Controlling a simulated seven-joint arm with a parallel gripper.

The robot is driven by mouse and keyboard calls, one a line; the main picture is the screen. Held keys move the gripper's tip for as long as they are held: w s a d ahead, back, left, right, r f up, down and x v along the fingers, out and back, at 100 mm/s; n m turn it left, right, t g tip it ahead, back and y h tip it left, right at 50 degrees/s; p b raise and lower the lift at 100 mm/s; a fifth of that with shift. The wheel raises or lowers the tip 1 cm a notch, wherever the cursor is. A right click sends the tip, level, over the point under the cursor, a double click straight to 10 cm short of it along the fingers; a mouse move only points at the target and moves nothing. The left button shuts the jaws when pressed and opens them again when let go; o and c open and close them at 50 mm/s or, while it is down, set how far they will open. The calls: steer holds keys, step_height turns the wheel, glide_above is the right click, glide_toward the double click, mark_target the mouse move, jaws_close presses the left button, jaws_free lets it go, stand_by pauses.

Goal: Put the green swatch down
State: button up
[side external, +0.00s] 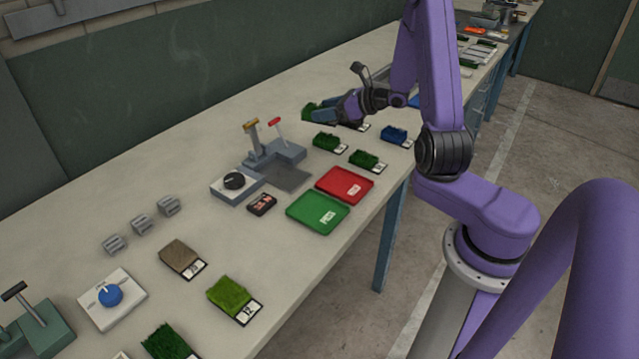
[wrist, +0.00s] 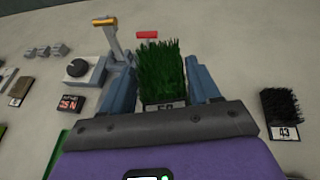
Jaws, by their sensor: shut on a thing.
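The green swatch is a tuft of dark green turf with a numbered white label at its near edge. It stands upright between the two blue fingers of my gripper (wrist: 160,66) in the wrist view, with its grass (wrist: 161,80) rising between them. In the side external view the swatch (side external: 312,111) shows at the tips of my gripper (side external: 322,114), at the far part of the bench. My gripper is shut on it. Part of the swatch is hidden by the fingers, and I cannot tell whether its base touches the bench.
A dark swatch labelled 43 (wrist: 281,104) lies to the right. In the side external view, green swatches (side external: 327,141) and a blue swatch (side external: 393,134) lie nearby. A lever fixture (side external: 275,155), red tray (side external: 357,193) and green tray (side external: 297,212) stand nearer. Bare bench lies behind the fixture.

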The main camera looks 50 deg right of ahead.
steer(key=s+a+n+y, duration=0.1)
steer(key=s+a, duration=0.2)
steer(key=a, duration=0.7)
steer(key=s+a+f+n+g+y, duration=0.1)
steer(key=s+a+n+y, duration=0.1)
steer(key=a, duration=0.7)
steer(key=shift+s+a, duration=0.4)
steer(key=shift+s, duration=0.5)
step_height(320, 180, up, 10)
steer(key=w+m+h, duration=0.1)
steer(key=w+m, duration=0.1)
steer(key=shift+t+h, duration=0.3)
steer(key=shift+h, duration=0.1)
